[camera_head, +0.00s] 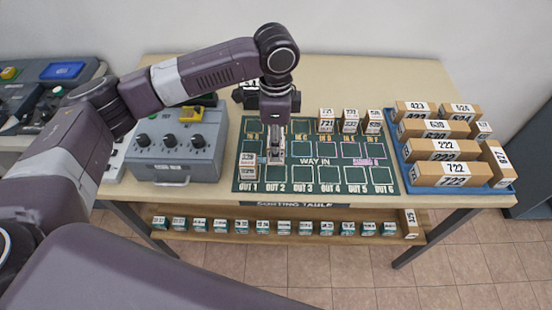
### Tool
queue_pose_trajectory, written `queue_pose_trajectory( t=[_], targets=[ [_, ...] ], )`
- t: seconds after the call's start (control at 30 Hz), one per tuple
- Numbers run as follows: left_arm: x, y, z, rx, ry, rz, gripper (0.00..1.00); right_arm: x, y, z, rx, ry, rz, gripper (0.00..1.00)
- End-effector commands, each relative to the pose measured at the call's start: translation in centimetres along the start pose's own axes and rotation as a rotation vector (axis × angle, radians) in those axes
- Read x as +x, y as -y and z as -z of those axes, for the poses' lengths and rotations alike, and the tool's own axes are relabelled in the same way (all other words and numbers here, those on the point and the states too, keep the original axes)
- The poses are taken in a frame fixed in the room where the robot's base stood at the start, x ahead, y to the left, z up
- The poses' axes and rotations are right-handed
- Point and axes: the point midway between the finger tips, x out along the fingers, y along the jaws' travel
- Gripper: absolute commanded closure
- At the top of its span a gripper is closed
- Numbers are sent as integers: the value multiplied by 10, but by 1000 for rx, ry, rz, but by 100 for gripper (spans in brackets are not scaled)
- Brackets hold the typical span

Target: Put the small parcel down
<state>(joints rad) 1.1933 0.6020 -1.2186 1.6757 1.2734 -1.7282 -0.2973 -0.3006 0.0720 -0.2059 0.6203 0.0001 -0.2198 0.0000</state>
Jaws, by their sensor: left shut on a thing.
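My left gripper (275,156) points down over the green sorting mat (304,188), above the column marked OUT 2. It is shut on the small parcel, which is mostly hidden by the fingers. I cannot tell whether the parcel touches the mat. Three more small parcels (349,121) stand along the mat's back edge. My right gripper is not in view.
A grey control box (178,152) with knobs stands left of the mat. A blue tray (410,178) of larger numbered parcels stands on the right. A shelf (275,236) under the table holds several small boxes. The mat's front cells from OUT 3 to OUT 6 look clear.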

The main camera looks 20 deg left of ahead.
Motion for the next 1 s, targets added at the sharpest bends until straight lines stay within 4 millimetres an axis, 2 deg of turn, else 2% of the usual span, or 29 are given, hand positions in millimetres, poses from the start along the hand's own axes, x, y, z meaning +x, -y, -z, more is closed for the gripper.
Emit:
queue_pose_trajectory(
  t=[0.1, 0.2, 0.5, 0.6, 0.93, 0.97, 1.0],
  targets=[
    [19, 0, 0, -1, 1, 0, 95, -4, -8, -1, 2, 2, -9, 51],
    [28, 0, 0, -1, 0, 0, 95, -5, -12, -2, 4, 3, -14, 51],
    [66, 0, 0, -1, 1, 0, 95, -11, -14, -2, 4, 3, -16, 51],
    [72, 0, 0, 0, -1, 1, 95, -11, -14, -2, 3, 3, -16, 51],
    [75, 0, 0, 0, -1, 0, 95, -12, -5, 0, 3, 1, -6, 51],
    [76, 0, 0, 0, 0, 0, 67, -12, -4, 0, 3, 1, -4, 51],
    [75, 0, 0, 0, 0, 1, 63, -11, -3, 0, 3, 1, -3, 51]
  ],
)
